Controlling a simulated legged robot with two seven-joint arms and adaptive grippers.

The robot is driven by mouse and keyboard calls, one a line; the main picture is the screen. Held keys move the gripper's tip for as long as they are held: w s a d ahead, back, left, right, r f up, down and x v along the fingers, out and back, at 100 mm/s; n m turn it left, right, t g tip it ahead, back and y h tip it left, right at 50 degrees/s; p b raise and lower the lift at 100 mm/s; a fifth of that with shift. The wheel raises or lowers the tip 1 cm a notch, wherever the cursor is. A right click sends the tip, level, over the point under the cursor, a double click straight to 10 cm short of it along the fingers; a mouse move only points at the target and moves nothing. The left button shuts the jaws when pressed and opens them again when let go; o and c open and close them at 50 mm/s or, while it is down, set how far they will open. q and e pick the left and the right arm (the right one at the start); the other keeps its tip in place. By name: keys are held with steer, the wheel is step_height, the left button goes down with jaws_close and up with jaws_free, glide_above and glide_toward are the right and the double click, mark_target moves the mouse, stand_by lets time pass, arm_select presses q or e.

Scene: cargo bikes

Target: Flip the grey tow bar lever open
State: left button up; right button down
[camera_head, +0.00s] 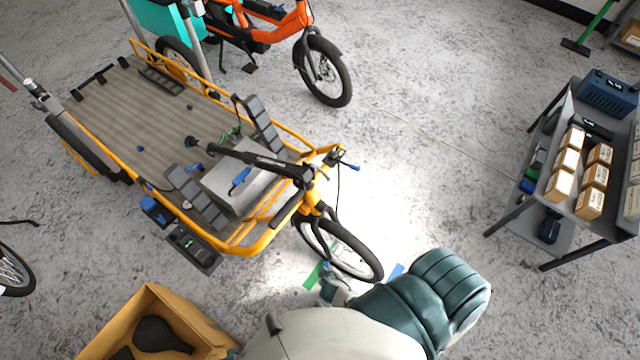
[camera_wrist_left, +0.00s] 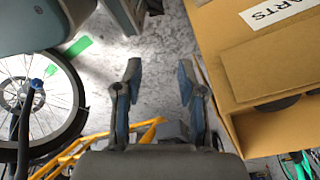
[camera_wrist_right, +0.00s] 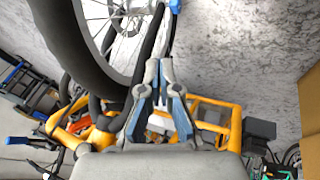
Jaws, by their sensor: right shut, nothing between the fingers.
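I cannot pick out the grey tow bar lever for certain in any view. My left gripper (camera_wrist_left: 159,72) is open and empty above the floor in the left wrist view, between a spoked wheel (camera_wrist_left: 72,120) and a cardboard box (camera_wrist_left: 245,75).
An open cardboard box (camera_head: 205,335) with dark items stands at the lower left of the head view. A grey table (camera_head: 560,212) with small boxes stands at the right. An orange bike (camera_head: 285,28) is at the back. Floor between the bike and table is clear.

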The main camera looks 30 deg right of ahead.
mark_target(324, 176)
arm_select(q)
steer(key=w+r+b, duration=0.2)
steer(key=w+r, duration=0.1)
steer(key=r, duration=0.5)
steer(key=shift+w+d+r+b, duration=0.3)
steer(key=shift+w+d+b, duration=0.1)
arm_select(e)
steer(key=w+r+m+t+h, duration=0.1)
steer(key=w+r, duration=0.3)
steer(key=r, duration=0.5)
steer(key=w+r+m+t+h, duration=0.2)
steer(key=w+r+t+h, duration=0.2)
steer(key=r, duration=0.5)
steer(key=w+r+m+t+h, duration=0.1)
steer(key=w+r+t+h, duration=0.1)
steer(key=w+r, duration=0.4)
step_height(324, 176, up, 4)
steer(key=shift+w+d+r+m+t+h, duration=0.15)
steer(key=shift+d+m+t+h, duration=0.2)
steer(key=shift+h, duration=0.25)
